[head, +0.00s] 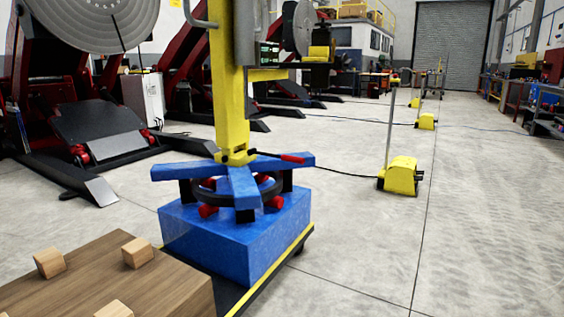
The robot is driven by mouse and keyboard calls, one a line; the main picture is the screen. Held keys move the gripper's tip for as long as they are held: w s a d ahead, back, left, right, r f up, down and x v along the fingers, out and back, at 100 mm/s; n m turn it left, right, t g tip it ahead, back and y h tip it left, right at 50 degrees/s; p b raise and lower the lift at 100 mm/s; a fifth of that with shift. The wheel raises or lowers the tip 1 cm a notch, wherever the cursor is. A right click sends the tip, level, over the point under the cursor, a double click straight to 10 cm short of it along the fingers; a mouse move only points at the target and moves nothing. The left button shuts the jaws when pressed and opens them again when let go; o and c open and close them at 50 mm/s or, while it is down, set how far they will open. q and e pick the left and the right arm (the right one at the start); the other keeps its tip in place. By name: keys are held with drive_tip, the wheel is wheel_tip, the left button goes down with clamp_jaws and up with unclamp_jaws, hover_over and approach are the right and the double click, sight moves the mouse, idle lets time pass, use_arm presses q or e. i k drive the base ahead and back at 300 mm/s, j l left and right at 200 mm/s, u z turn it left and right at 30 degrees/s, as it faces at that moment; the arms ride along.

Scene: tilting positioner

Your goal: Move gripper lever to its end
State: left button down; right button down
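A lever with a red grip (292,158) and a thin dark rod lies near the foot of the yellow column (228,100). It points to the right, just above a blue cross-shaped top (242,187). I take this to be the gripper lever; its end stop cannot be made out. Under the cross is a dark ring (262,193) with red parts around it, on a blue base block (240,240). Neither of my grippers shows in the head view, and nothing is touching the lever.
A wooden surface (180,292) with several small wooden blocks (137,252) is at the lower left. A yellow floor unit (398,178) with a pole stands to the right, a dark cable running toward it. Large red machines (185,70) stand behind. Floor on the right is clear.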

sight(277, 157)
drive_tip(key=i+l+u, duration=0.15)
drive_tip(key=u, duration=0.3)
drive_tip(key=i+l+u, duration=0.25)
drive_tip(key=u, duration=0.25)
drive_tip(key=i+l+u, duration=0.1)
drive_tip(key=l, duration=0.2)
drive_tip(key=i+l+u, duration=0.2)
drive_tip(key=i+l, duration=0.15)
drive_tip(key=l, duration=0.25)
drive_tip(key=i+l, duration=0.1)
drive_tip(key=l, duration=0.2)
drive_tip(key=i+l, duration=0.15)
drive_tip(key=l, duration=0.15)
drive_tip(key=i+l+u, duration=0.1)
drive_tip(key=l, duration=0.2)
